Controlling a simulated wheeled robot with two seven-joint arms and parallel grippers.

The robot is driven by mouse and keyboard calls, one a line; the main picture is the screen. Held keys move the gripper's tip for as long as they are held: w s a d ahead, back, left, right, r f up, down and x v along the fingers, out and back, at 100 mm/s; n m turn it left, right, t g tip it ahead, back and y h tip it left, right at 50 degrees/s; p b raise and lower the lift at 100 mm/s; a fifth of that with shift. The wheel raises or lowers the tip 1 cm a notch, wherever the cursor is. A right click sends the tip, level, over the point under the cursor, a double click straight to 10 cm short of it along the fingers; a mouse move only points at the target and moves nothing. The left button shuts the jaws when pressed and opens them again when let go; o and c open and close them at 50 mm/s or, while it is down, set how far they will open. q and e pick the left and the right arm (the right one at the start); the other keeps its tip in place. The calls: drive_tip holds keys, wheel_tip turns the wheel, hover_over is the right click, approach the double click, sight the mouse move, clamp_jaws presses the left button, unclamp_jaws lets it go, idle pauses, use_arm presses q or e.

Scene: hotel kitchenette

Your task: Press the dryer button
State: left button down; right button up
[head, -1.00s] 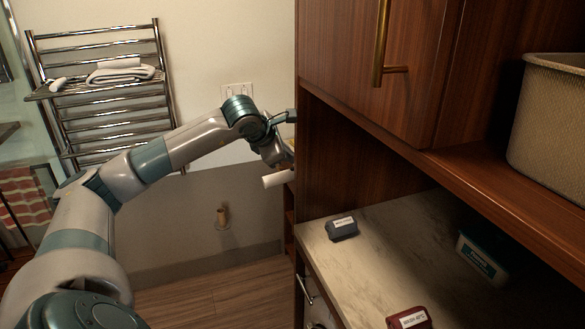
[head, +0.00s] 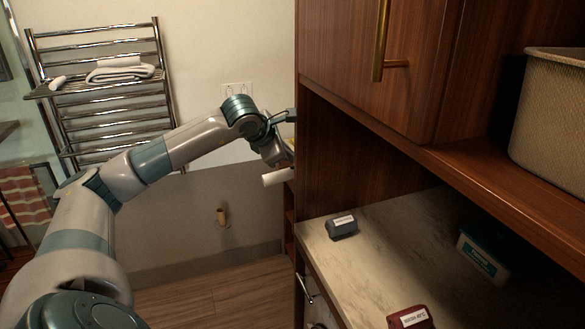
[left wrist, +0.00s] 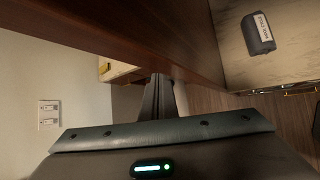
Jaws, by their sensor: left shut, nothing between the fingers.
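My left gripper shows in the left wrist view (left wrist: 159,98) with its dark fingers together and nothing between them. In the head view its wrist is beside the left edge of the wooden cabinet, and its fingertips cannot be made out there. A dark grey box (head: 341,228) with a white label stands on the marble counter; it also shows at the upper right of the left wrist view (left wrist: 258,34), apart from the fingers. A red box (head: 410,318) with a white label is at the counter's front. I cannot tell which thing bears the dryer button. My right gripper is not in view.
The wooden cabinet (head: 345,75) and its side panel stand to the right of my left wrist. A blue-and-white box (head: 484,258) lies deeper on the counter (head: 385,250). A woven basket (head: 552,115) sits on the upper shelf. A towel rack (head: 100,90) hangs at the left.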

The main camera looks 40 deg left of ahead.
use_arm(q)
drive_tip(key=shift+f+b, duration=0.4)
idle(0.6)
drive_tip(key=shift+r, duration=0.6)
idle(0.3)
wheel_tip(320, 180, up, 6)
drive_tip(key=p, duration=0.4)
idle(0.3)
drive_tip(key=shift+s+f, duration=0.1)
idle(0.3)
